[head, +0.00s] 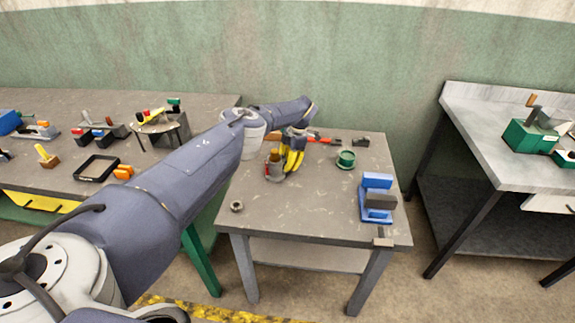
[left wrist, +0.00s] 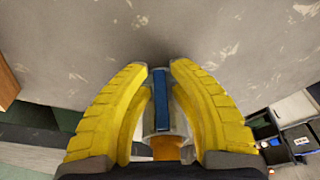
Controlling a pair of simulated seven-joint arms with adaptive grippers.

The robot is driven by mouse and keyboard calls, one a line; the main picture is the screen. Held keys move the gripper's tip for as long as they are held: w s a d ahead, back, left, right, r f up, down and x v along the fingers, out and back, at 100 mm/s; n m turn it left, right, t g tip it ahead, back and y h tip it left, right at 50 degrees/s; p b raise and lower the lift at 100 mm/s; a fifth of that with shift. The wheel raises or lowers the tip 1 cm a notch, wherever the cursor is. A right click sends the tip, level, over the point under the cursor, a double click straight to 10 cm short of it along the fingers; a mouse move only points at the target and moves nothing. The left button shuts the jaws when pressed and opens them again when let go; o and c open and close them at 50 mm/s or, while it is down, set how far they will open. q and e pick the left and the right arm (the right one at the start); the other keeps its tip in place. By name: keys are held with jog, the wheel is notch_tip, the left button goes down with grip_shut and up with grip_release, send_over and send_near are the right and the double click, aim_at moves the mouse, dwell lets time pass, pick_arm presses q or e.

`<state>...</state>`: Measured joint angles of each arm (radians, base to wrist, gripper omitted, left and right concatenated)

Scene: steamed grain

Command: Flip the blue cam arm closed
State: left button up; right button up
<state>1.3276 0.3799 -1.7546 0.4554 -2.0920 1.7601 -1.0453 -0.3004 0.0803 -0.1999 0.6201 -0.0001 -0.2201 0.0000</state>
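The blue cam arm (left wrist: 160,100) shows in the left wrist view as a narrow blue bar on a grey fixture (left wrist: 149,122) with an orange-brown part (left wrist: 165,148). My left gripper (left wrist: 161,68) has its yellow fingers on either side of the bar, with a gap between the tips. I cannot tell whether a finger touches it. In the head view my left gripper (head: 293,160) points down beside the small fixture (head: 272,170) on the middle table. The gripper and arm hide part of that area, and the bar's tilt is unclear. My right gripper is not in view.
The middle table (head: 310,215) also bears a blue vise (head: 376,197), a green ring (head: 346,159), a small nut (head: 237,206) and an orange-handled tool (head: 325,140) behind. Side benches hold other tools. The table's front centre is bare.

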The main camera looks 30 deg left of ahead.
pick_arm(q)
jog(key=shift+o, duration=1.4)
jog(key=v, duration=1.2)
